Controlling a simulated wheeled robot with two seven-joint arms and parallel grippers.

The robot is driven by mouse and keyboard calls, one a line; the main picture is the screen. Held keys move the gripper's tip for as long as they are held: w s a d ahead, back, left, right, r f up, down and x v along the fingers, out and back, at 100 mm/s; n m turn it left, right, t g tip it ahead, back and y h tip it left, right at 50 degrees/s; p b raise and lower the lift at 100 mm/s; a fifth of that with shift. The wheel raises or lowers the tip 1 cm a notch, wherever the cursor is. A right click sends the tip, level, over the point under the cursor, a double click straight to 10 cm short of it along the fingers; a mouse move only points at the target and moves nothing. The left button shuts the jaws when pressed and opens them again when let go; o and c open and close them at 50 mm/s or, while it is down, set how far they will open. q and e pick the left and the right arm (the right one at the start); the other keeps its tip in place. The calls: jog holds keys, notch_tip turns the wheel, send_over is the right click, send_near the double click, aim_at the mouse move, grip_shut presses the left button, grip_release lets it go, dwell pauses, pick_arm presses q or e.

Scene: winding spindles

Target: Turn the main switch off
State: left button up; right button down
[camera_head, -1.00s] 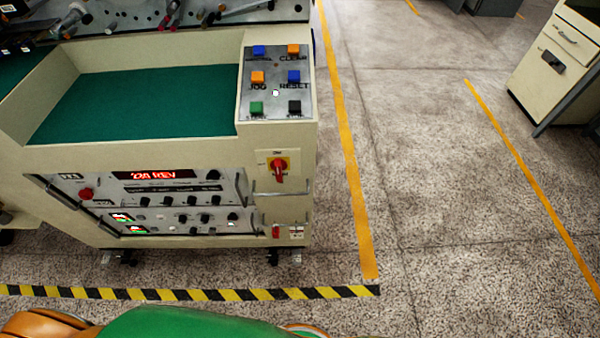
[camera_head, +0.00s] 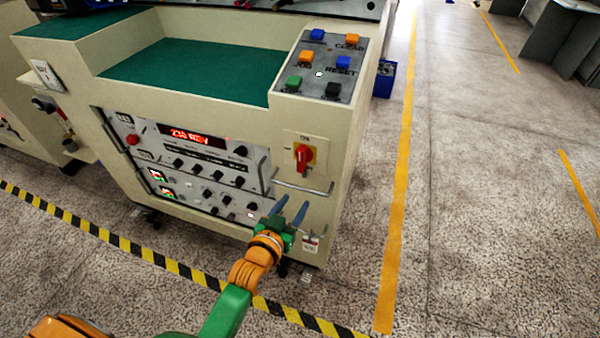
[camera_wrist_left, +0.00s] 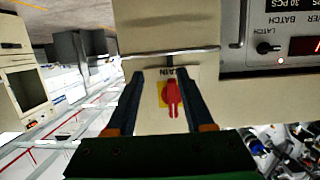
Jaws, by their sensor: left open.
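The main switch (camera_head: 303,157) is a red rotary handle on a yellow plate, on the front of the cream machine below its push buttons. Its handle stands roughly upright. It also shows in the left wrist view (camera_wrist_left: 172,97), which is upside down, with a partly covered label beside it. My left gripper (camera_head: 291,206) is open and empty. Its two blue fingers point up toward the switch, and their tips are below it in the head view. In the left wrist view the fingers (camera_wrist_left: 158,80) frame the switch; contact is not visible. My right gripper is not in view.
A metal bar handle (camera_head: 303,188) sticks out just below the switch. The instrument panel (camera_head: 200,143) with knobs and a red display is to its left. The push-button panel (camera_head: 322,66) is above. A blue bin (camera_head: 384,79) stands behind; the floor at right is clear.

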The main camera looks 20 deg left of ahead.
aim_at(300, 157)
pick_arm(q)
notch_tip(300, 157, up, 8)
jog(key=w+a+t+b, duration=0.1)
jog(key=w+t+b, duration=0.1)
jog(key=t, duration=0.1)
jog(key=shift+n, duration=0.3)
jog(key=w, duration=0.6)
jog(key=shift+w+f, duration=0.1)
jog(key=shift+w, duration=0.1)
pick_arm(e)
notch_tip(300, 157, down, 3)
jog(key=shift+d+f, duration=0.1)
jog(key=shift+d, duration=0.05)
pick_arm(q)
grip_shut()
